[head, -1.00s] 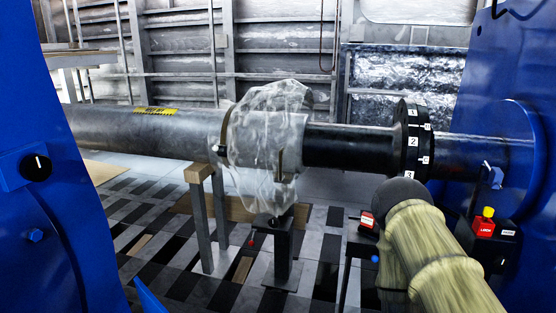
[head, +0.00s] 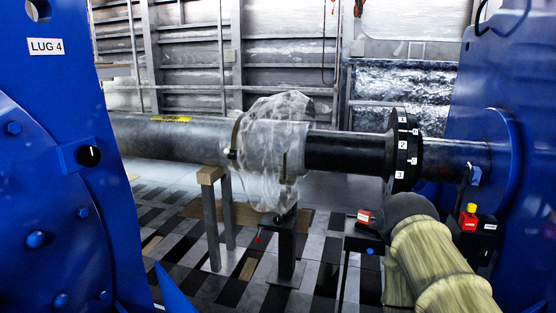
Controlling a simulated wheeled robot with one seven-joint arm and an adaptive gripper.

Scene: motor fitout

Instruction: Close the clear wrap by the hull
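The clear wrap (head: 262,135) hangs around the dark shaft at the middle of the head view. It is crumpled and translucent, bulging above the shaft and draping below it. A dark strap or edge shows at its left side and another upright one near its right side. Whether its seam is open or closed cannot be told. The hull wall (head: 190,58) with its ribs stands behind the shaft. My arm, in a pale cover, comes in at the lower right; my gripper cannot be made out.
The shaft (head: 345,150) runs across between two blue housings, left (head: 50,190) and right (head: 470,90). A numbered black flange (head: 403,155) sits right of the wrap. Stands (head: 212,220) rise below the shaft. A red-and-yellow button box (head: 468,218) is at the right. Patterned floor shows below.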

